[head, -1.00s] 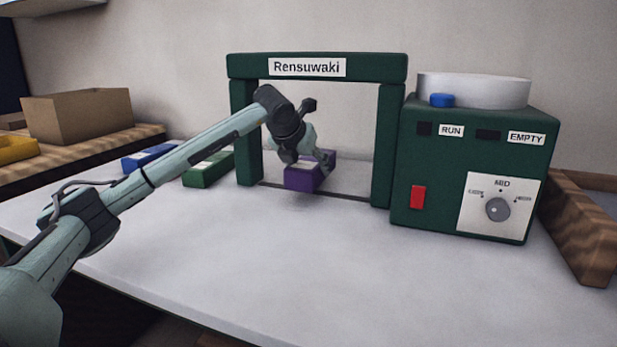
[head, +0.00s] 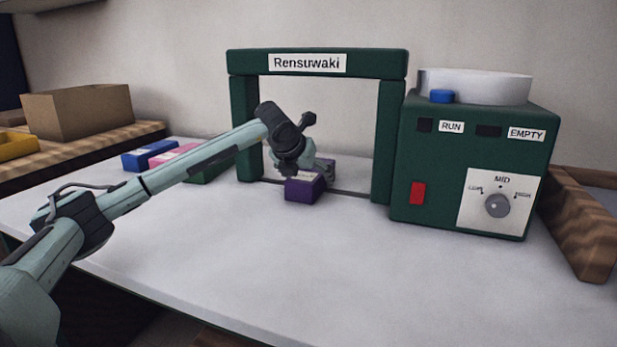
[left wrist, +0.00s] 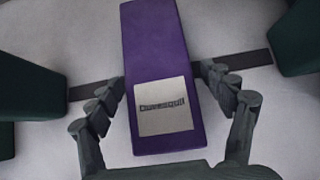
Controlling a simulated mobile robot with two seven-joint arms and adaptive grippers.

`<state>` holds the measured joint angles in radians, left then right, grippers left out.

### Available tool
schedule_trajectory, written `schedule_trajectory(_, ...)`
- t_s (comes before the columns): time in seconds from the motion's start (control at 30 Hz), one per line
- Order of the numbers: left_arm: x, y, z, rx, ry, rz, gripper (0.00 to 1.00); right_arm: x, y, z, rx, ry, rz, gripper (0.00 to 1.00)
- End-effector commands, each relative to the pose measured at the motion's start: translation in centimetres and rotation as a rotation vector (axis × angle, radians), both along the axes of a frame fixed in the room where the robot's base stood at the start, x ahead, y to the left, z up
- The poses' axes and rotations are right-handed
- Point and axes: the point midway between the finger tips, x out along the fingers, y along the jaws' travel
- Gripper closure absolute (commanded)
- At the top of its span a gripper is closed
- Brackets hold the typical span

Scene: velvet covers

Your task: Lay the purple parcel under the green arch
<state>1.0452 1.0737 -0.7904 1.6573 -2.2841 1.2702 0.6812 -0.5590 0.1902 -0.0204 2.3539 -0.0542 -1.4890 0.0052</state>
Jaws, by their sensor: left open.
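The purple parcel (head: 303,190) is a long box with a white label. It lies on the white table between the posts of the green arch (head: 317,64), which bears a "Rensuwaki" sign. In the left wrist view the parcel (left wrist: 157,50) crosses the dark line on the table, and parts of both green posts show at the sides. My left gripper (head: 318,163) is open at the parcel, with one finger on each side of it. A gap shows at the left finger; I cannot tell whether the right finger touches. My right gripper is out of view.
A green machine (head: 440,165) with a dial stands right beside the arch. Blue (head: 143,160), pink (head: 175,154) and green (head: 212,170) parcels lie left of the arch, partly behind my arm. A cardboard box (head: 80,110) is at the left. The table front is clear.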

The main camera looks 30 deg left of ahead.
Motion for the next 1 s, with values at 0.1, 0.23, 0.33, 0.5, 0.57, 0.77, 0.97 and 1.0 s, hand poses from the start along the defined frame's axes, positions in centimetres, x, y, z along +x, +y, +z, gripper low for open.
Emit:
schedule_trajectory(0.1, 0.0, 0.0, 0.0, 0.0, 0.0, 0.0, 0.2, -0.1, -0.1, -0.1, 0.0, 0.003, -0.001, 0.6)
schedule_trajectory(0.23, 0.0, 0.0, 0.3, 0.0, 0.0, 0.0, 0.2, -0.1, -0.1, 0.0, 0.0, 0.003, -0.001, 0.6)
schedule_trajectory(0.33, -0.8, -0.2, 1.1, -0.001, -0.003, -0.001, 0.2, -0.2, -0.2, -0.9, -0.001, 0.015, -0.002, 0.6)
schedule_trajectory(0.5, -3.2, -0.8, 3.5, 0.001, -0.004, -0.001, 0.2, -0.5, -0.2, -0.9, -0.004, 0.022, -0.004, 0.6)
schedule_trajectory(0.57, -4.2, -1.0, 4.5, 0.003, -0.005, -0.001, 0.2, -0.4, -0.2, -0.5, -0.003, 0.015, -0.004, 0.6)
schedule_trajectory(0.77, -6.8, -1.7, 7.2, 0.001, -0.003, -0.001, 0.2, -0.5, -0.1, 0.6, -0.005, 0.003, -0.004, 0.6)
schedule_trajectory(0.97, -8.1, -1.9, 8.5, 0.0, -0.002, 0.0, 0.2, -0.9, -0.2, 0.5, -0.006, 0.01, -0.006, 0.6)
schedule_trajectory(1.0, -8.2, -2.0, 8.6, 0.0, -0.001, 0.0, 0.2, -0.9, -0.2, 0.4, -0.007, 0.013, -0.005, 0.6)
